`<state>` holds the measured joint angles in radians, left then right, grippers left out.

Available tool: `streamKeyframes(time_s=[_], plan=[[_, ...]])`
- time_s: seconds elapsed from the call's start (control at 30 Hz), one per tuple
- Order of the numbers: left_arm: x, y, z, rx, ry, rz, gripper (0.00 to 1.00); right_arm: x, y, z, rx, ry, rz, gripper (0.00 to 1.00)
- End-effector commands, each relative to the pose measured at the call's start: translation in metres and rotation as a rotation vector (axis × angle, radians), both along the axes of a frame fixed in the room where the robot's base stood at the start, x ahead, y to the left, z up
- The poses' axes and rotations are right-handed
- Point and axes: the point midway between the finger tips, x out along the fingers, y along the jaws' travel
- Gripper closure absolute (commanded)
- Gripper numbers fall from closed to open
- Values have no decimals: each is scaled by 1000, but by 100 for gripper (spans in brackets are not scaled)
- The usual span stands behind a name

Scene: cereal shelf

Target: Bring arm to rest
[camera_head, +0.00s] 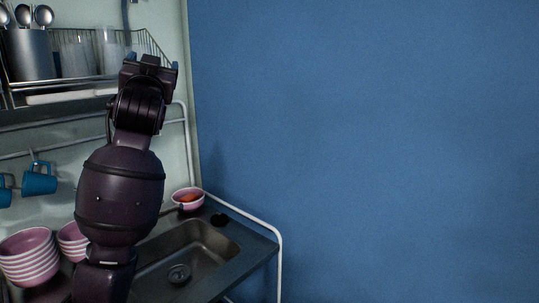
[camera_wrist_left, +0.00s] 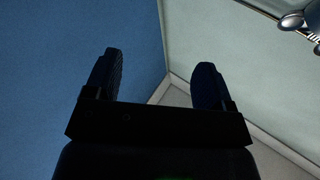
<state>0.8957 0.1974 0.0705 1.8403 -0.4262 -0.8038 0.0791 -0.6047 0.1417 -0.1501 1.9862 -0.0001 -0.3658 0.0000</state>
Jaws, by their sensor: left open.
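My left arm rises in the head view in front of the sink unit, and its gripper (camera_head: 149,62) is at the top, in front of the wire rack. In the left wrist view the same gripper (camera_wrist_left: 156,80) has its two dark fingers apart with nothing between them. My right gripper is in neither view.
The wire rack (camera_head: 60,88) holds a cup of spoons (camera_head: 30,52) and glasses (camera_head: 75,57). Blue mugs (camera_head: 39,180) hang below it. Stacked pink bowls (camera_head: 29,257) and a bowl with orange contents (camera_head: 187,198) stand around the sink (camera_head: 190,255). The right side is bare blue wall.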

Motion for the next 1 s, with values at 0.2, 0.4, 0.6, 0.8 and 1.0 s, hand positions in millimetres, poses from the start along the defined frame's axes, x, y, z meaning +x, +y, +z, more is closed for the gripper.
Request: streamKeyframes(time_s=[0.2, 0.4, 0.6, 0.8, 1.0], plan=[[2, -10, -112, 36, 72, -130, 24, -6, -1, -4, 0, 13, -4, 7], [-14, -12, -214, 22, 154, -220, 24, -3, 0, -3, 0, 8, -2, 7], [-47, -9, -312, -25, 255, -281, 24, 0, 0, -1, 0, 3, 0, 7], [-94, -2, -406, -91, 375, -309, 24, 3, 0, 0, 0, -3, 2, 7], [-156, 6, -494, -170, 522, -306, 24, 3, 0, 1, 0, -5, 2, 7]])
